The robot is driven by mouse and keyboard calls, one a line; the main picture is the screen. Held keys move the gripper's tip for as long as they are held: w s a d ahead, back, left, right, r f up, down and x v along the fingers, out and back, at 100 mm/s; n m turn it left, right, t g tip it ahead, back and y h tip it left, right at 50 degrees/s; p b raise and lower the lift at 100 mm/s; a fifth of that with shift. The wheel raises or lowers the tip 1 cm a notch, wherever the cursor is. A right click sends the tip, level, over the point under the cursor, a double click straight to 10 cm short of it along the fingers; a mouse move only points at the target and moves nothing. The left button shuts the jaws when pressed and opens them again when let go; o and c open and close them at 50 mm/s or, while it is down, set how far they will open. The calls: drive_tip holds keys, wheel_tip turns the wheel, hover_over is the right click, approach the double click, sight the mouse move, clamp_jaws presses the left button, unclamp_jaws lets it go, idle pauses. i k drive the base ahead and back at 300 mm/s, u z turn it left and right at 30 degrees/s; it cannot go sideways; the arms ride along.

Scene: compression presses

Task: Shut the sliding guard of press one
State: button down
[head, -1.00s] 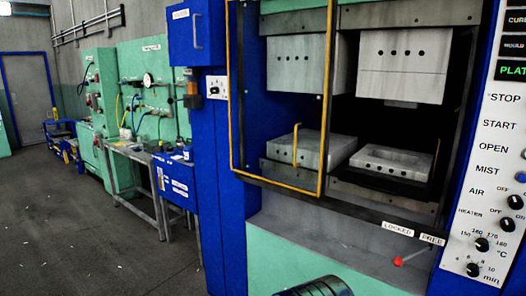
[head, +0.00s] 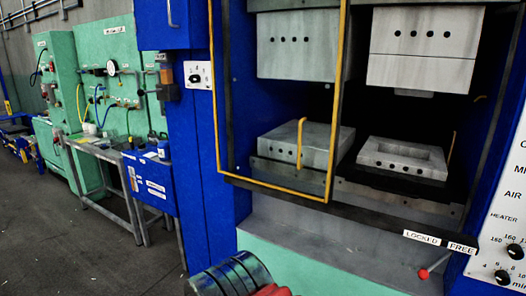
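The sliding guard (head: 340,100) is a yellow-edged frame in front of the left part of the blue press's opening. The right part of the opening is uncovered. A yellow upright handle (head: 300,145) shows inside the guard's frame. A lever with a red knob (head: 423,273) is below the opening. Its knob lies below the LOCKED label (head: 422,238), and the FREE label (head: 462,247) is to the right. Part of my own ribbed dark arm shows at the bottom edge. My gripper is not in view.
Grey mould blocks (head: 405,155) sit inside the press, with upper blocks (head: 425,45) above them. A white control panel (head: 500,215) is at the right. A metal bench (head: 105,152) and green cabinets stand at the left. Dark floor is clear at lower left.

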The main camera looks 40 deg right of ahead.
sight(341, 38)
drive_tip(key=i, duration=1.5)
drive_tip(key=z, duration=0.15)
